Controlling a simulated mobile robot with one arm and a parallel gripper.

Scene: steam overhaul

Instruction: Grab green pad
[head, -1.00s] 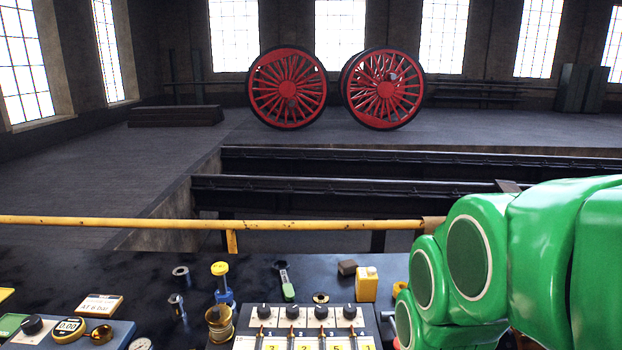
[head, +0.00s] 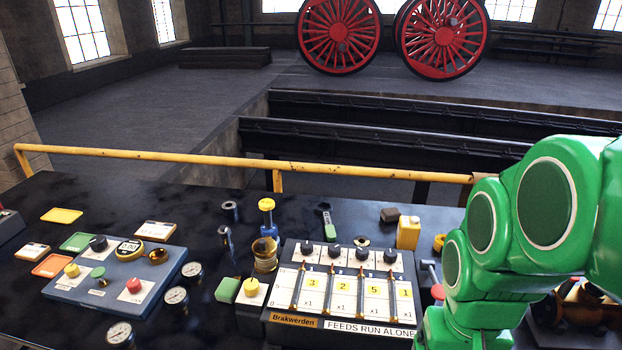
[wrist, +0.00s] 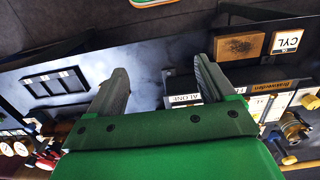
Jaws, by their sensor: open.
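A flat green pad (head: 77,242) lies on the dark bench at the left in the head view, between a yellow pad (head: 62,215) and an orange pad (head: 52,265), at the back edge of a blue-grey instrument box. A separate green block (head: 228,289) sits by the lever panel. My gripper (wrist: 160,66) shows in the wrist view with its two grey fingers apart and nothing between them. In the head view my green arm is at the lower right, far from the green pad, and the gripper itself is not visible.
The instrument box (head: 95,290) has knobs and a gauge. Loose gauges (head: 176,298), a brass-and-blue oiler (head: 266,220) and the lever panel (head: 340,300) stand between the pad and my arm. A yellow rail (head: 200,159) runs behind the bench.

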